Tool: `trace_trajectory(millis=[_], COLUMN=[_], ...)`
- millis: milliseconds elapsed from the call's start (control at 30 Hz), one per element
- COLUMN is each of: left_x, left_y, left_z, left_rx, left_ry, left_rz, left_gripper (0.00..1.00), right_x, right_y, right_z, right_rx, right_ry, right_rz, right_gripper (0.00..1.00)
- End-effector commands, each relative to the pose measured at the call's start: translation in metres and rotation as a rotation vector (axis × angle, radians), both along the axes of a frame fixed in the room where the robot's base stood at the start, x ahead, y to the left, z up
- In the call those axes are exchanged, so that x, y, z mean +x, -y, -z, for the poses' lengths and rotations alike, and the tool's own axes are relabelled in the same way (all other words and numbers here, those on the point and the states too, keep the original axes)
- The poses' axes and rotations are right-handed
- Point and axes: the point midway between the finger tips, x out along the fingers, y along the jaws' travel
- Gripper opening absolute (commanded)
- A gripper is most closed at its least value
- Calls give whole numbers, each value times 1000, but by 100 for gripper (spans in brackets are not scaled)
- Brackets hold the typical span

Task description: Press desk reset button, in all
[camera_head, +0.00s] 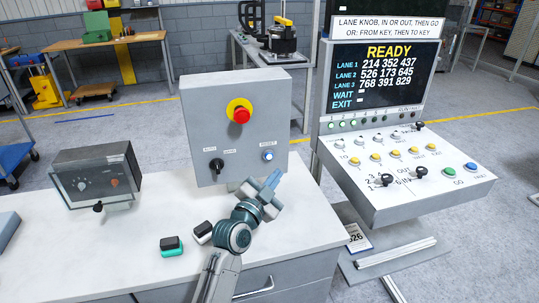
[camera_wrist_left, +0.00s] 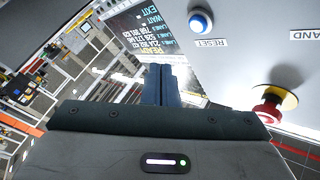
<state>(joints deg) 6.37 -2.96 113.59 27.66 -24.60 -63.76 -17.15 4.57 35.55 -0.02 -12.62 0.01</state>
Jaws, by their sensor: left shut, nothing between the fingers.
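The blue reset button (camera_head: 268,155) is on the lower right of the grey control box (camera_head: 208,112) on the desk. In the left wrist view the reset button (camera_wrist_left: 200,22) sits above its RESET label, up and right of my fingertips. My left gripper (camera_head: 274,177) is shut and empty, just in front of the box and a little below the button. In the left wrist view its fingers (camera_wrist_left: 159,75) are together and apart from the button. My right gripper is not in view.
The box also carries a red mushroom button (camera_head: 240,115) on yellow and a black selector knob (camera_head: 215,165). A grey meter box (camera_head: 97,175) and small black-topped blocks (camera_head: 171,244) are on the desk (camera_head: 120,250). The READY console (camera_head: 400,180) stands at right.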

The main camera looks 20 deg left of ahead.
Motion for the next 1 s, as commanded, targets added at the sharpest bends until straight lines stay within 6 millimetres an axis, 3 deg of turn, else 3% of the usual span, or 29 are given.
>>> trace_trajectory(millis=[167,400,1000], left_x=[22,39,42], left_y=[-15,-26,-28], left_z=[-1,1,0], left_rx=[2,0,-1], left_ry=[-1,1,-1], left_rz=[-1,1,1], left_gripper=[0,0,0], right_x=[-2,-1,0], right_y=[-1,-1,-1], right_z=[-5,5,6], right_rx=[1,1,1], right_ry=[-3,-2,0], right_rz=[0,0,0], right_gripper=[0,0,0])
